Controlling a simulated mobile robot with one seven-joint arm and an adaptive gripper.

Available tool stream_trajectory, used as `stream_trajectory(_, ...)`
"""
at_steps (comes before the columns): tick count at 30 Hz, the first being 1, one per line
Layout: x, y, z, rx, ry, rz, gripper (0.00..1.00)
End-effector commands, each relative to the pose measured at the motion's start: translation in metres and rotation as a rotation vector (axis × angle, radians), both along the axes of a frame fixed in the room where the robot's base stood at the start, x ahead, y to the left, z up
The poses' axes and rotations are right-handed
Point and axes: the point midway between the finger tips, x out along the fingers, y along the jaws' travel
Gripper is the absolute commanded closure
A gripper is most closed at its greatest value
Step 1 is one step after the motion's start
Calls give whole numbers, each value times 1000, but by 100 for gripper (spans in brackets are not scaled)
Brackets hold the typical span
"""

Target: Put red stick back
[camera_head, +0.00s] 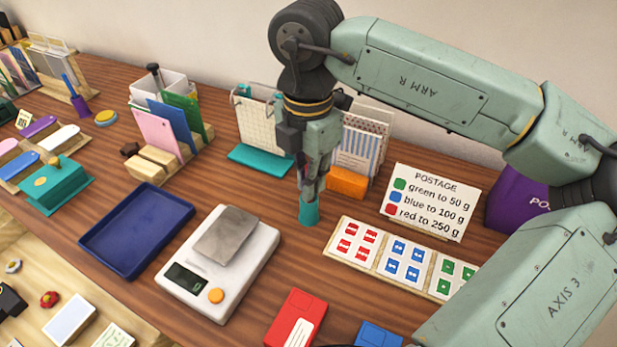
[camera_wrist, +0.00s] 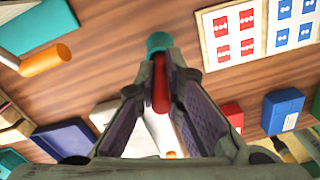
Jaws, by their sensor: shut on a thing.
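My gripper (camera_head: 311,183) points down over the table and is shut on the red stick (camera_wrist: 160,92). The stick shows between the fingers in the wrist view; I cannot make it out in the head view. A small teal cup (camera_head: 309,211) stands on the wood directly below the fingertips. The cup also shows at the fingertips in the wrist view (camera_wrist: 158,41). The fingers hide part of the cup and stick, so I cannot tell whether the stick's lower end is inside the cup or just above it.
A stamp sheet (camera_head: 376,270) and a postage sign (camera_head: 433,203) stand to the right. A white scale (camera_head: 253,260) and a blue tray (camera_head: 120,265) are left. An orange block (camera_head: 347,183) and card racks stand close behind. Bare wood surrounds the cup.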

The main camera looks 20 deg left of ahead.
Motion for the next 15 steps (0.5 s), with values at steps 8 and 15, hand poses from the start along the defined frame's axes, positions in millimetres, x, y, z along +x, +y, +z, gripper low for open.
stream_trajectory(8,0,0,-5,1,0,0,100)
stream_trajectory(15,0,0,-8,1,0,0,86)
